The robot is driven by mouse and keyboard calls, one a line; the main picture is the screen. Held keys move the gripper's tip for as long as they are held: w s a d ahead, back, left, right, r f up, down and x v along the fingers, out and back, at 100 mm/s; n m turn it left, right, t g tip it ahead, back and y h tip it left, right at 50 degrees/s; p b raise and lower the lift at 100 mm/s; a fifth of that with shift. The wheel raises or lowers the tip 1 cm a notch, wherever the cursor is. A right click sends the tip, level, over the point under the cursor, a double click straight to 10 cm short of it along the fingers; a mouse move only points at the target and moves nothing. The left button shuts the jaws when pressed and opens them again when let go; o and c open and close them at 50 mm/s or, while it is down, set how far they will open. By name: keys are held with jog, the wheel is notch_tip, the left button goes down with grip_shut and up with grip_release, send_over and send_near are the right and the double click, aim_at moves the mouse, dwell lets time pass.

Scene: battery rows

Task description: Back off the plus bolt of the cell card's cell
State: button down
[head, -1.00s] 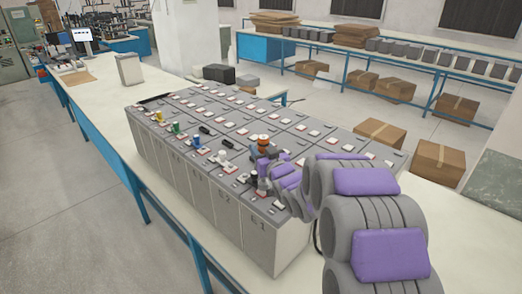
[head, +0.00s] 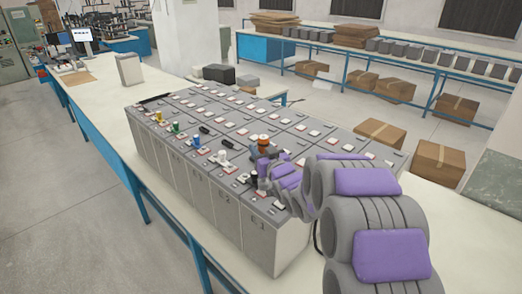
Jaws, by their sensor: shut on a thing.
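The battery block is rows of grey cells (head: 283,245) on the long bench, with pale terminals on top; the front cells read E1 and E2. My gripper (head: 262,158) is over the near right part of the block, above the E1 and E2 end. It is shut on an upright orange-topped tool (head: 263,141). The tool's lower end is hidden by the gripper, so I cannot tell whether it touches a bolt. A grey upright panel (head: 130,69) stands on the bench behind the block; I cannot read any card on it.
Yellow, green, blue and white caps (head: 175,128) stand along the near row, with black pieces between them. A thin black bar (head: 153,98) lies at the far left corner. The bench top (head: 95,100) is mostly clear at left. Cardboard boxes (head: 438,163) sit on the floor behind.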

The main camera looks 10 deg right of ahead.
aim_at(261, 135)
jog(key=shift+r+p, duration=1.1)
jog(key=shift+r, duration=1.5)
jog(key=shift+f, duration=0.1)
